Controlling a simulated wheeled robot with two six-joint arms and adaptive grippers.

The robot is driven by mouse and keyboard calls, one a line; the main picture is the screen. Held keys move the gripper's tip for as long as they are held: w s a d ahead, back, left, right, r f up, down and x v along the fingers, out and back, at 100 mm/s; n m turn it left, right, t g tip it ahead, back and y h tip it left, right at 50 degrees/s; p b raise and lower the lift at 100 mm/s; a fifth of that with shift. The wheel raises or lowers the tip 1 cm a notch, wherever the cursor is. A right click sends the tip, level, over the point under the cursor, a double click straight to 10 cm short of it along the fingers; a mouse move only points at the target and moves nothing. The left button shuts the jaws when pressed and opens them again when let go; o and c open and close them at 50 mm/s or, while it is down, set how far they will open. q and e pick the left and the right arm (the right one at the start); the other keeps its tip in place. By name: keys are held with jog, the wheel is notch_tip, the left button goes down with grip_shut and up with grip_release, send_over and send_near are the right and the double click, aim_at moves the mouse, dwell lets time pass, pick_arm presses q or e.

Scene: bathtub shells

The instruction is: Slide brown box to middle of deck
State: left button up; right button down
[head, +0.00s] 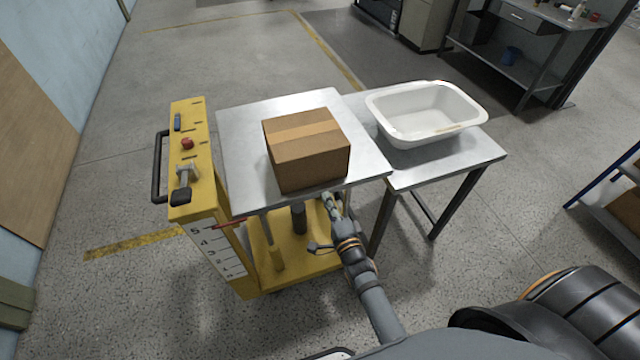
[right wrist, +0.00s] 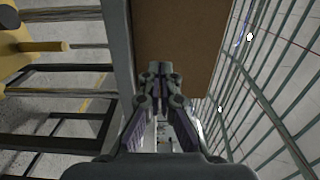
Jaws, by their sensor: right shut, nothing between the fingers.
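The brown box (head: 308,160), with a lighter tape strip on top, sits on the silver deck (head: 243,165) of a yellow lift cart. It stands near the deck's front edge, slightly right of the deck's middle. My right gripper (head: 328,197) is shut and empty at the front edge, just in front of the box's near face. In the right wrist view the closed fingertips (right wrist: 159,68) overlap the lower part of the brown box (right wrist: 185,38). I cannot tell whether they touch it. My left gripper is not in view.
A white tub (head: 425,115) stands on a metal table (head: 455,160) against the deck's right side. The cart's yellow control column (head: 190,150), with a red button and a black handle, rises at the left. The deck behind and left of the box is clear.

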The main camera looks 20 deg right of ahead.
aim_at(317, 177)
jog(key=w, duration=0.6)
jog(key=shift+w+a, duration=0.1)
jog(key=shift+w, duration=0.1)
jog(key=shift+w, duration=0.1)
